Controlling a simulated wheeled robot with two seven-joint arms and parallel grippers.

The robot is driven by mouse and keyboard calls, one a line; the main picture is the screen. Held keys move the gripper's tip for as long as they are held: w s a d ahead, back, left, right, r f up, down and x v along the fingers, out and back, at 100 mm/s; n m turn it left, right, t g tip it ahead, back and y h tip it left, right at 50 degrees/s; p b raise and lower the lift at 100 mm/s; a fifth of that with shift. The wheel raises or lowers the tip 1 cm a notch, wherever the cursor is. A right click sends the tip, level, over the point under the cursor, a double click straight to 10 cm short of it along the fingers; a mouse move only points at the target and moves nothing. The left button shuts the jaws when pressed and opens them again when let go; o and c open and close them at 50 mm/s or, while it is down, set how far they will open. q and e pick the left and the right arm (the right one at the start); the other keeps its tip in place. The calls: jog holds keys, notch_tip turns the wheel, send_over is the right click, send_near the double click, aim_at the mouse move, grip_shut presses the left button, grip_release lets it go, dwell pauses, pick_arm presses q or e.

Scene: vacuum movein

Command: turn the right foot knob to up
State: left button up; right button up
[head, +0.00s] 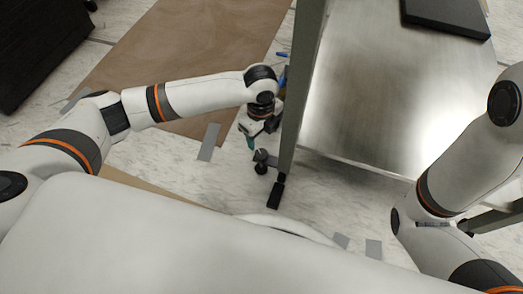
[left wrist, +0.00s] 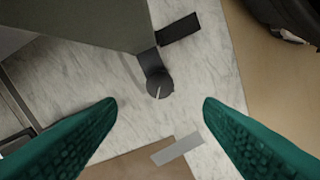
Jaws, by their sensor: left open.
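A dark round foot knob (left wrist: 160,87) with a thin white line on its face sits on a short dark bracket below the corner of a grey metal frame (left wrist: 85,22) in the left wrist view. The line is nearly upright in that picture, leaning a little right. In the head view a small dark knob (head: 261,168) shows low by the frame's leg. My left gripper (left wrist: 158,104) is open, its two green ridged fingers either side of the knob's line, apart from it and empty. In the head view my left gripper (head: 250,142) hangs just left of the leg. My right gripper is not in view.
A metal table or cart top (head: 385,90) fills the upper right, with a black slab (head: 447,15) on it. A black foot bar (left wrist: 178,28) juts out beside the knob. Brown board (head: 175,50) and grey tape (head: 209,142) lie on the marbled floor.

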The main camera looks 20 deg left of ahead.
aim_at(261, 154)
pick_arm(q)
notch_tip(261, 154, down, 9)
jog(key=b, duration=0.5)
jog(key=shift+r+b, duration=0.1)
jog(key=shift+b, duration=0.25)
jog(key=shift+f, duration=0.45)
jog(key=shift+r, duration=0.1)
jog(key=shift+c, duration=0.3)
